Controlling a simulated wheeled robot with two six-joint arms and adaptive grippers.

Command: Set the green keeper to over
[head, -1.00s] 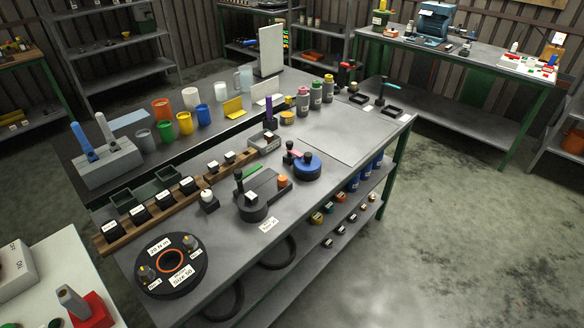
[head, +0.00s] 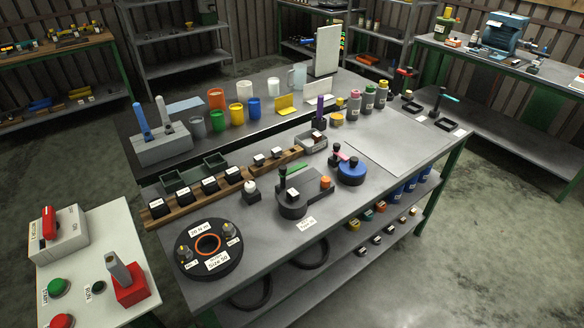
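A green bar (head: 298,170), probably the green keeper, lies along the back edge of a dark grey fixture (head: 314,185) on the main workbench. It is small here, and I cannot tell which setting it is in. A dark round pot (head: 292,205) with a white label stands at the fixture's front left, and a dark knob shows above it. Neither of my grippers is in view.
On the bench (head: 362,207), a blue round part (head: 352,173) stands right of the fixture and a black disc (head: 208,250) at front left. A wooden rack (head: 208,197) lies behind. A white side table (head: 100,272) with buttons and a red-based lever stands at left.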

